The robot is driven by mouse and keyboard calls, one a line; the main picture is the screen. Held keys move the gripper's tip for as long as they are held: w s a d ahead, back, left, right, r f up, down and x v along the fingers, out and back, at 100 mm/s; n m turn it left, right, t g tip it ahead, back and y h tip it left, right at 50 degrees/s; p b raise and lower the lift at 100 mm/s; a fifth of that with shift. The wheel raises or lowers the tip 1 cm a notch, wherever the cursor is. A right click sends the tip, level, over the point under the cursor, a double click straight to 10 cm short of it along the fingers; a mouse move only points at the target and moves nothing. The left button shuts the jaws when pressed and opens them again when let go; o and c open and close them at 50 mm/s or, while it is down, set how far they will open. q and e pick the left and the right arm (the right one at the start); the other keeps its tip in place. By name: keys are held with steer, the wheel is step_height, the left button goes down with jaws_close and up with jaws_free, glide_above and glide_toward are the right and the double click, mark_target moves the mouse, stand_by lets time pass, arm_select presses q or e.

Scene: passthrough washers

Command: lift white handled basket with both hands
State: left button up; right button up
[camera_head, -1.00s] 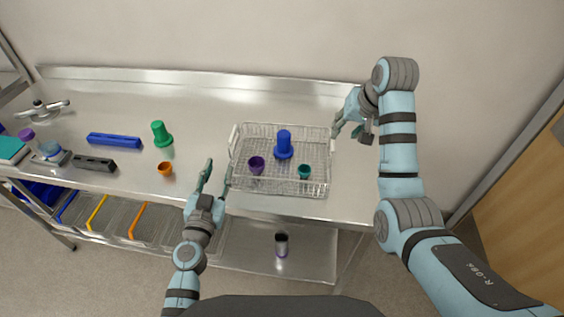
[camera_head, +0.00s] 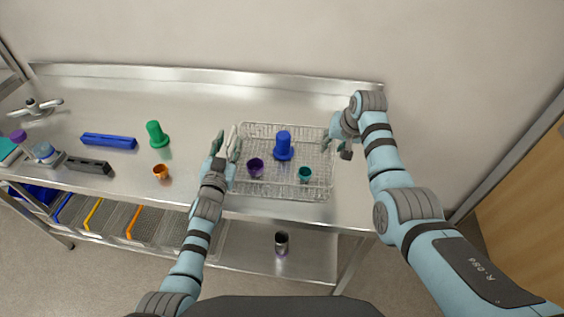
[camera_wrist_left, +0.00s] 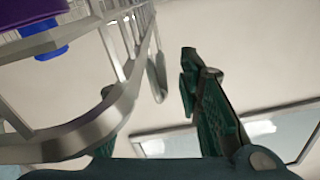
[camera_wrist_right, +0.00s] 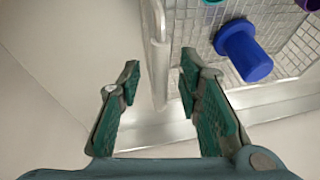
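The wire basket (camera_head: 285,195) stands on the steel bench with a white handle at each short end. It holds a blue flanged piece (camera_head: 283,146), a purple cup (camera_head: 255,168) and a teal cup (camera_head: 305,174). My left gripper (camera_head: 228,142) is open at the basket's left end; in the left wrist view its fingers lie either side of the left handle (camera_wrist_left: 157,75), one finger partly hidden by the basket rim. My right gripper (camera_head: 329,145) is open at the right end; in the right wrist view the right handle (camera_wrist_right: 158,60) lies between its fingertips. Contact is not clear.
Left of the basket are an orange cup (camera_head: 161,172), a green flanged piece (camera_head: 157,134), a blue bar (camera_head: 109,141) and a dark bar (camera_head: 88,165). A metal cup (camera_head: 281,243) stands on the lower shelf. The bench behind the basket is clear.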

arm_select(q)
steer(key=shift+s+r, duration=0.15)
steer(key=shift+s, duration=0.1)
jaws_close()
arm_select(e)
steer(key=shift+s+r, duration=0.2)
steer(key=shift+s, duration=0.05)
jaws_close()
arm_select(q)
steer(key=shift+w, duration=0.1)
arm_select(e)
steer(key=shift+w, duration=0.1)
